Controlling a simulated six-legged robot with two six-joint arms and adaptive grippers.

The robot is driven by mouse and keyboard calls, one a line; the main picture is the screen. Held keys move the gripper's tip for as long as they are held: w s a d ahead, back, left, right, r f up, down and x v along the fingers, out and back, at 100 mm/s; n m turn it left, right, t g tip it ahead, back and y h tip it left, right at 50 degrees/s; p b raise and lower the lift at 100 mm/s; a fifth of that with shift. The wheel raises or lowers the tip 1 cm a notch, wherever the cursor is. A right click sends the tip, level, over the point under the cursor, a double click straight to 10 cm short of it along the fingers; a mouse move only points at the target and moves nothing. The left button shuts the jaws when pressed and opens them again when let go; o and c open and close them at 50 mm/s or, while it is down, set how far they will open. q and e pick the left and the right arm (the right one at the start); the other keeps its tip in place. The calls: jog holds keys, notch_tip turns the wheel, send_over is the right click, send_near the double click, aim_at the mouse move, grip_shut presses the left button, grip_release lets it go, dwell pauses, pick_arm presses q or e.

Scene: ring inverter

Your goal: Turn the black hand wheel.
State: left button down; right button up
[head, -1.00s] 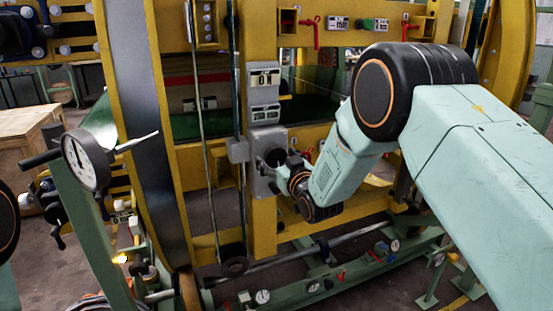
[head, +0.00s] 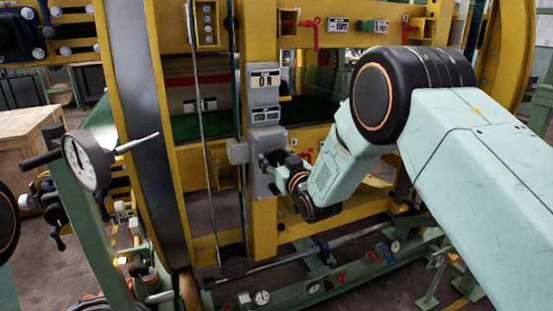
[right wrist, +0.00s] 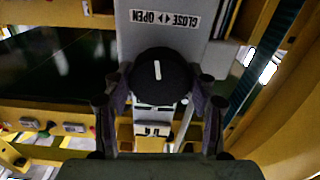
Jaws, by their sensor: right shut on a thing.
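The black hand wheel (right wrist: 161,72) is a round dark knob with a white mark, seen face on in the right wrist view. Its mark points almost straight up, tilted slightly left. My right gripper (right wrist: 162,98) has one finger on each side of the wheel and is shut on it. In the head view, my right gripper (head: 279,167) is against the grey box (head: 260,185) on the yellow post, and mostly hides the wheel. An upside-down label (right wrist: 165,19) reading CLOSE and OPEN is above the wheel in the wrist view. My left gripper is out of view.
A grey display box (head: 265,80) sits above the wheel box on the yellow post (head: 264,225). A dial gauge (head: 80,163) on a green post stands at the left. Green rails (head: 350,270) with gauges run low in front. Vertical rods (head: 200,110) stand left of the post.

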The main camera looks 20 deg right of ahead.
jog(key=shift+m, duration=0.3)
jog(key=m, duration=0.3)
jog(key=shift+m+p, duration=0.3)
jog(key=shift+m, duration=0.1)
jog(key=m, duration=0.3)
jog(key=shift+m, duration=0.3)
jog(key=m+p, duration=0.1)
jog(key=m, duration=0.2)
jog(key=shift+m, duration=0.3)
jog(key=m, duration=0.3)
jog(key=shift+d+m, duration=0.1)
jog(key=shift+m, duration=0.2)
jog(key=m+p, duration=0.1)
jog(key=m, duration=0.9)
jog(key=shift+m, duration=0.4)
jog(key=shift+m+p, duration=0.4)
jog(key=shift+m, duration=1.4)
jog(key=shift+f, duration=0.1)
